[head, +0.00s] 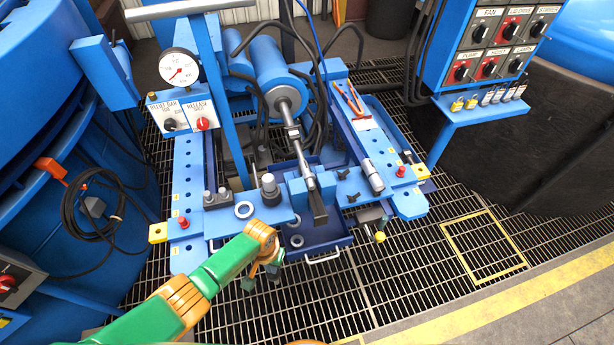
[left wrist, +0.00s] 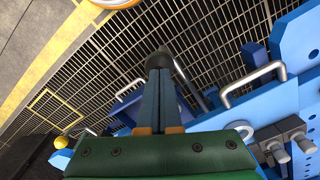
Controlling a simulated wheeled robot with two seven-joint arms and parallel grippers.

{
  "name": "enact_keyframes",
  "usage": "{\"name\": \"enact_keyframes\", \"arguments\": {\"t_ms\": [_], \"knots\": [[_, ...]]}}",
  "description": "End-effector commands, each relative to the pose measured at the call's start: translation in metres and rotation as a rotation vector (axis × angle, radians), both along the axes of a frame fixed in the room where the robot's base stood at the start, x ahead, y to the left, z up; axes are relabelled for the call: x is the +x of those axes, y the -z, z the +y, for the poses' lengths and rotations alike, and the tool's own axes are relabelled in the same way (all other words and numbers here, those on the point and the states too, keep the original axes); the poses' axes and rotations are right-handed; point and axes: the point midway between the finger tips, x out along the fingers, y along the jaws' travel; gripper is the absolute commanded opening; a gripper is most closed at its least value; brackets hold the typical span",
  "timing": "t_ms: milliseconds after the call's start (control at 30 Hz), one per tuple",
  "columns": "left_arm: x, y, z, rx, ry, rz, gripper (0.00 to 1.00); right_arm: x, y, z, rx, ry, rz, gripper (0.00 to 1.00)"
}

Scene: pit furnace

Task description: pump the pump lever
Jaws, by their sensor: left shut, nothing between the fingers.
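No part is clearly marked as the pump lever. A short lever with a yellow ball knob (head: 380,237) sticks out below the front of the blue machine bench (head: 345,190); I cannot tell whether it is the pump lever. The yellow knob also shows at the left of the left wrist view (left wrist: 61,142). My left gripper (head: 262,280) is in front of the bench's front edge, left of the knob and apart from it. In the left wrist view its fingers (left wrist: 162,65) are together and empty. My right gripper is not in view.
A blue tray with a grey handle (head: 322,258) sits under the bench beside my left gripper. A pressure gauge (head: 179,68) stands at the back left, and a switch panel (head: 502,45) at the back right. The grating (head: 415,280) at the front right is clear.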

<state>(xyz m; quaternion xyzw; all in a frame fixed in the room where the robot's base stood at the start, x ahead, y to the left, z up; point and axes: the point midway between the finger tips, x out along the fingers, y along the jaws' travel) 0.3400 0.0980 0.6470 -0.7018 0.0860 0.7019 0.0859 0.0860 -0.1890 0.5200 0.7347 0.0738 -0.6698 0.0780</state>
Motion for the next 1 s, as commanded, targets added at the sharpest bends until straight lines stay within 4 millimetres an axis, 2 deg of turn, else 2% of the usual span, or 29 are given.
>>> {"name": "enact_keyframes", "arguments": {"t_ms": [1000], "knots": [[-0.012, 0.052, -0.003, 0.000, 0.000, 0.000, 0.00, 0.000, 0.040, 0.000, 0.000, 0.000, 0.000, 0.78]]}}
